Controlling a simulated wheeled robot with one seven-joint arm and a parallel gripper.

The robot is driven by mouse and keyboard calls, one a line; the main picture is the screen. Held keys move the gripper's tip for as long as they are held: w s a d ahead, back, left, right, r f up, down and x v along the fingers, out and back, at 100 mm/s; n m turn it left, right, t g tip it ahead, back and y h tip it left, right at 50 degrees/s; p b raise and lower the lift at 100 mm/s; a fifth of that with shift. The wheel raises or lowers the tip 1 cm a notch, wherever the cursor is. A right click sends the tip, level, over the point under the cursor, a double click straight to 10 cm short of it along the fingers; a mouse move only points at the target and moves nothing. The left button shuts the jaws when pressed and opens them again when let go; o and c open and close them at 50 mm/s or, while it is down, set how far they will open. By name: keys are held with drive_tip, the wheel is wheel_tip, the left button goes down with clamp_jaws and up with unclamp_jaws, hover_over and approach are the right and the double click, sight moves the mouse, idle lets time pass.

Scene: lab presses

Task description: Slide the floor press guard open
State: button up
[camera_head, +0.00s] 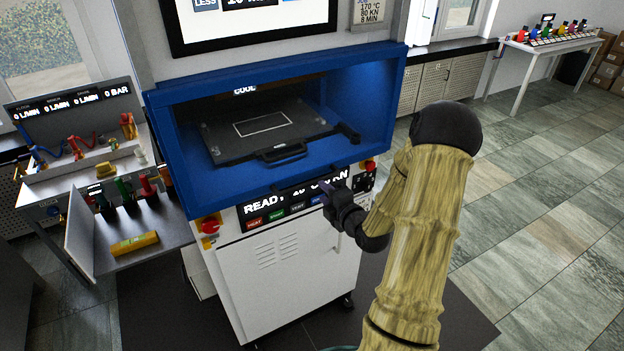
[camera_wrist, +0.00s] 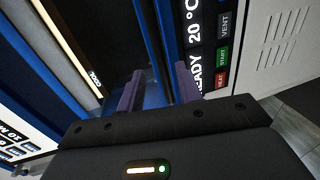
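The floor press (camera_head: 285,260) is a white cabinet with a blue frame (camera_head: 160,125) around its opening. I see into the opening, and cannot tell whether a clear guard panel covers it. A dark bar handle (camera_head: 290,184) runs along the lower front of the blue frame. My gripper (camera_head: 328,190) is at the right part of this lower front edge, by the display strip. In the wrist view, my gripper's two purple fingers (camera_wrist: 160,75) are spread apart, with blue frame and dark gaps showing between them. Whether the handle lies between them is unclear.
Inside the press lies a dark plate (camera_head: 225,140) with a front handle. A red knob (camera_head: 210,225) is at the front left. A bench with bottles and fittings (camera_head: 150,262) stands at left. The tiled floor (camera_head: 540,240) at right is free.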

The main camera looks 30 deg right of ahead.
sight(314, 184)
drive_tip(key=p+x, duration=0.3)
drive_tip(key=x, duration=0.5)
drive_tip(key=shift+w, duration=0.1)
drive_tip(key=shift+s+d, duration=0.1)
drive_tip(key=shift+s, duration=0.15)
drive_tip(key=c, duration=0.6)
clamp_jaws()
